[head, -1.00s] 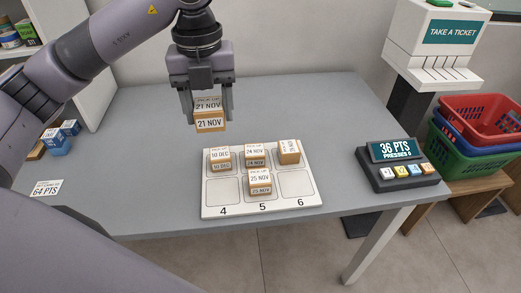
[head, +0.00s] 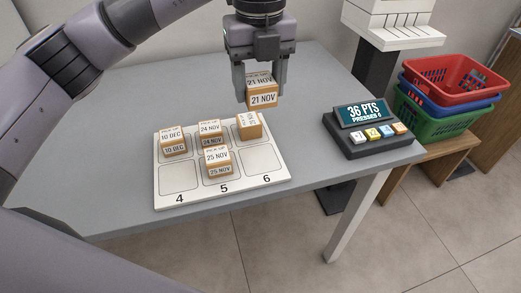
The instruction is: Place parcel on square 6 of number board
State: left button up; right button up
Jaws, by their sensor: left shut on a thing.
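My left gripper (head: 262,98) is shut on a parcel (head: 263,96), a small brown box with a white label reading 21 NOV. It holds the parcel in the air, above and behind the upper right of the number board (head: 180,203). The white board lies on the grey table, with 4, 5 and 6 along its front edge. Square 6 (head: 256,160) is bare. A 25 NOV parcel (head: 217,161) sits on square 5, and square 4 (head: 178,177) is bare. The back row holds a 10 DEC parcel (head: 173,141), a 24 NOV parcel (head: 210,132) and a turned parcel (head: 249,126).
A dark display box (head: 366,128) reading 36 PTS, with coloured buttons, stands right of the board. A ticket machine (head: 395,22) is behind it. Stacked baskets (head: 440,120) stand on a wooden bench at the right. The table (head: 120,100) left of the board is clear.

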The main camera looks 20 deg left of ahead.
aim_at(259, 159)
pick_arm(q)
notch_tip(259, 159, down, 15)
jog(key=shift+r, duration=0.1)
dwell(0.3)
jog(key=shift+f+b, duration=0.25)
jog(key=shift+b, duration=0.1)
jog(key=o, duration=1.1)
jog(key=shift+r, duration=0.15)
jog(key=shift+r+p, duration=0.25)
jog(key=shift+p, duration=0.05)
notch_tip(259, 159, up, 12)
jog(key=shift+f, duration=0.15)
